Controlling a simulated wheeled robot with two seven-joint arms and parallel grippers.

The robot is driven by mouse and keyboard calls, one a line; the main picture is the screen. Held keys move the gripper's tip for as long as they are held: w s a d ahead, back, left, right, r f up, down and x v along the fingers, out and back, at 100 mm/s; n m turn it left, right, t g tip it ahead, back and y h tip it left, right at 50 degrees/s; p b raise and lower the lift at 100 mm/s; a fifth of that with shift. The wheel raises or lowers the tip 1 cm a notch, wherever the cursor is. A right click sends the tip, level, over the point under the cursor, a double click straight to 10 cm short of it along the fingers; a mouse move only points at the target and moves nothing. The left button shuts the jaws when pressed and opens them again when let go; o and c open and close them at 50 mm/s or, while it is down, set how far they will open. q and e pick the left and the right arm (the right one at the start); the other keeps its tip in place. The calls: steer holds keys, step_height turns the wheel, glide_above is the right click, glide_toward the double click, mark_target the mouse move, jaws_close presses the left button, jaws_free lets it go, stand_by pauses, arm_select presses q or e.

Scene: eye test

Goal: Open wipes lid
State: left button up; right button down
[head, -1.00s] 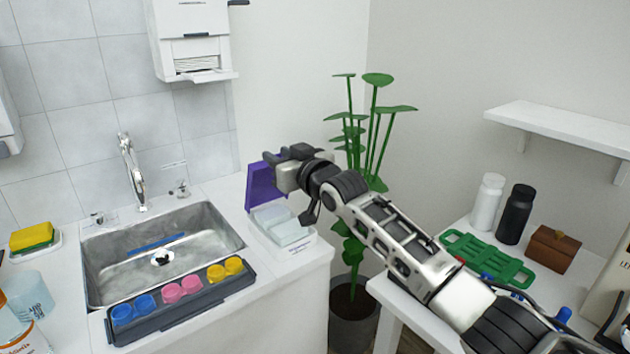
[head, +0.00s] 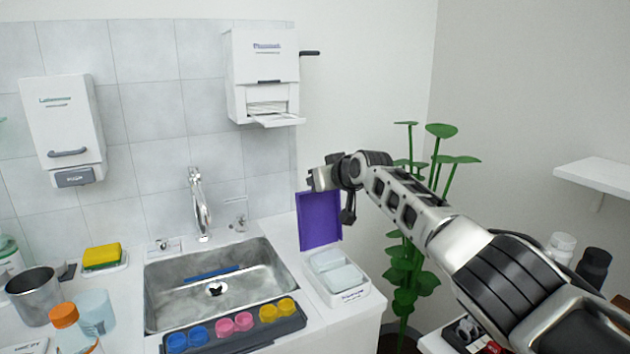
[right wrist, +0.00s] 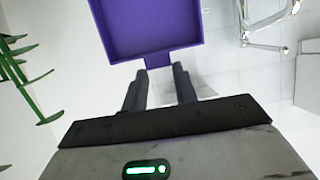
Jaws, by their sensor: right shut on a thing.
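The wipes box (head: 365,293) is white and stands on the counter right of the sink, with pale wipes (head: 337,272) showing inside. Its purple lid (head: 320,222) stands raised, about upright, at the back of the box. My right gripper (head: 318,182) is at the lid's top edge. In the right wrist view, the fingers (right wrist: 158,85) are at the tab on the edge of the lid (right wrist: 150,25), and the gripper is shut on it. The exact contact is hard to see. My left gripper is not in view.
A sink (head: 215,285) with a faucet (head: 198,205) is left of the box. A dark tray (head: 240,338) of coloured cups lies in front. A paper dispenser (head: 262,75) hangs above. A green plant (head: 410,275) stands right of the box, near my right arm.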

steer(key=shift+w+a+r, duration=0.1)
steer(key=shift+w+r, duration=0.05)
steer(key=shift+r, duration=0.45)
steer(key=c, duration=1.1)
jaws_free()
steer(key=shift+f, duration=0.1)
steer(key=shift+f, duration=0.15)
steer(key=b+v, duration=0.1)
steer(key=v, duration=1.5)
steer(key=shift+f, duration=0.1)
